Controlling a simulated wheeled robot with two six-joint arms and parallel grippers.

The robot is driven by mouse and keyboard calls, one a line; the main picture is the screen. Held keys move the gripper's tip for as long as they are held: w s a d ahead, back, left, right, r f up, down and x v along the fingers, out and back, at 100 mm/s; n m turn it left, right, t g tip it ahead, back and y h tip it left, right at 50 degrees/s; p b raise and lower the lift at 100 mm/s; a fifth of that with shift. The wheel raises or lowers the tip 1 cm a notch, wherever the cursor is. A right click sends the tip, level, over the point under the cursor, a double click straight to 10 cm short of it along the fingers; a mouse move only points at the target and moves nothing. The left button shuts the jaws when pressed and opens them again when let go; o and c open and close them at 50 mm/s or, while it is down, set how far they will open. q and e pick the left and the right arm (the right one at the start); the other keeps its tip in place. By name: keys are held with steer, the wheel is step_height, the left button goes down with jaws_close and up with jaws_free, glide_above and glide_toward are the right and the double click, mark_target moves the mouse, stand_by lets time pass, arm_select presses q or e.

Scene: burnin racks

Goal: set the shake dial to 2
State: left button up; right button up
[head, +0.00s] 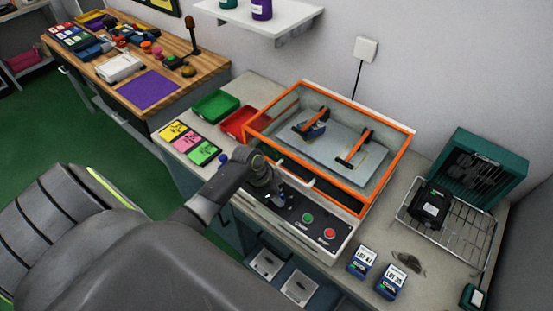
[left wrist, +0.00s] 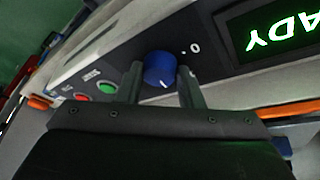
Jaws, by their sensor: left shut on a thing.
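The shake dial (left wrist: 159,68) is a round blue knob with a small white mark, on the dark front panel (left wrist: 212,55) of the orange-framed shaker. In the left wrist view a printed 0 sits beside it; other numbers are hidden or not readable. My left gripper (left wrist: 161,80) has one finger on each side of the dial and is shut on it. In the head view my left gripper (head: 280,198) reaches down to the panel and hides the dial. My right gripper is in neither view.
A green button (head: 307,218) and a red button (head: 330,233) are on the same panel. The orange-framed shaker box (head: 325,158) stands behind it. The display (left wrist: 280,30) shows part of a green word. Blue-labelled packs (head: 392,281) and a wire rack (head: 450,234) stand to the right.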

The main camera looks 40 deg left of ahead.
arm_select(q)
steer(key=o, duration=1)
steer(key=shift+c, duration=0.2)
steer(key=shift+r, duration=0.1)
steer(key=b+v, duration=0.3)
steer(key=v, duration=1.4)
steer(key=shift+a, duration=0.1)
